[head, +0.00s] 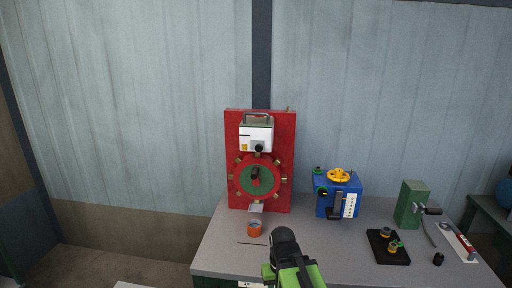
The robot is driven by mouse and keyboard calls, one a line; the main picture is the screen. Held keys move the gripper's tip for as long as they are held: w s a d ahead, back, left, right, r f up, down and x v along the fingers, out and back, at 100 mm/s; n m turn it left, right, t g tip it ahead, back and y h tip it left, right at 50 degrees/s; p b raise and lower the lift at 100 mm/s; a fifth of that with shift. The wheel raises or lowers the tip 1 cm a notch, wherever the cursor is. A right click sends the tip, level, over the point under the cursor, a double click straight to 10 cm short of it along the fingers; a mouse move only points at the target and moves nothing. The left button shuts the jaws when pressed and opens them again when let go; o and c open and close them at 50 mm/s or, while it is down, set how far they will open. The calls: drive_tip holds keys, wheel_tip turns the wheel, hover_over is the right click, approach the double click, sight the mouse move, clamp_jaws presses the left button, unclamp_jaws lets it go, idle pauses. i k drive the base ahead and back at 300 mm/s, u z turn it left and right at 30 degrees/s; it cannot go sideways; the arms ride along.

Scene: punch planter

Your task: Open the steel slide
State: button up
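An upright red panel (286,140) stands at the back of the grey bench. A white box (250,134) with a dark knob (259,148) and a grey handle-like top is mounted high on it. Below sits a green disc (261,186) with a dark handle (255,173) and a ring of brass-coloured pieces. A small pale metal piece (256,208) juts out at the panel's foot. Which part is the steel slide is too small to tell. My gripper (284,236) is in front of the bench, low and right of the panel, apart from it. Its fingers cannot be made out.
An orange ring-shaped container (254,228) and a thin dark rod (252,243) lie before the panel. Right stand a blue box (324,203) with a yellow handwheel (338,175), a black tray (375,247) with small parts, and a green block (408,205). Some bench between is clear.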

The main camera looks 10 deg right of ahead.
sight(258, 146)
drive_tip(key=i, duration=0.95)
drive_tip(key=u, duration=0.45)
drive_tip(key=k, duration=1.35)
drive_tip(key=u, duration=0.45)
drive_tip(key=i, duration=0.9)
drive_tip(key=u, duration=0.5)
